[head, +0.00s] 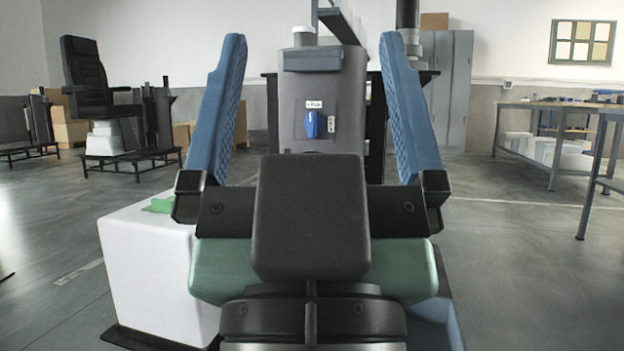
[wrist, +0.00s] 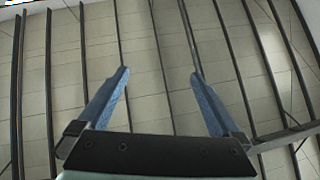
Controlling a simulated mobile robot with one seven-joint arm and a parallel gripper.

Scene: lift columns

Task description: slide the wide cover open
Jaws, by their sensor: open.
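My gripper (head: 313,42) stands raised in the middle of the head view, its two blue fingers wide apart with nothing between them. It also shows open and empty in the wrist view (wrist: 159,74), pointing up at the ceiling. Beyond it, between the fingers in the picture, stands a grey column (head: 340,88) with a blue knob (head: 313,124), small white labels and a dark blue-grey bar (head: 313,59) near its top. I cannot tell which part is the wide cover. My wrist hides the column's lower part. No contact with the column shows.
A white block (head: 150,270) with a green piece (head: 158,205) on top stands at the left, close to my arm. A black chair (head: 85,70) is behind at the left. Grey lockers (head: 447,90) and workbenches (head: 560,105) are at the right. Open floor lies on both sides.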

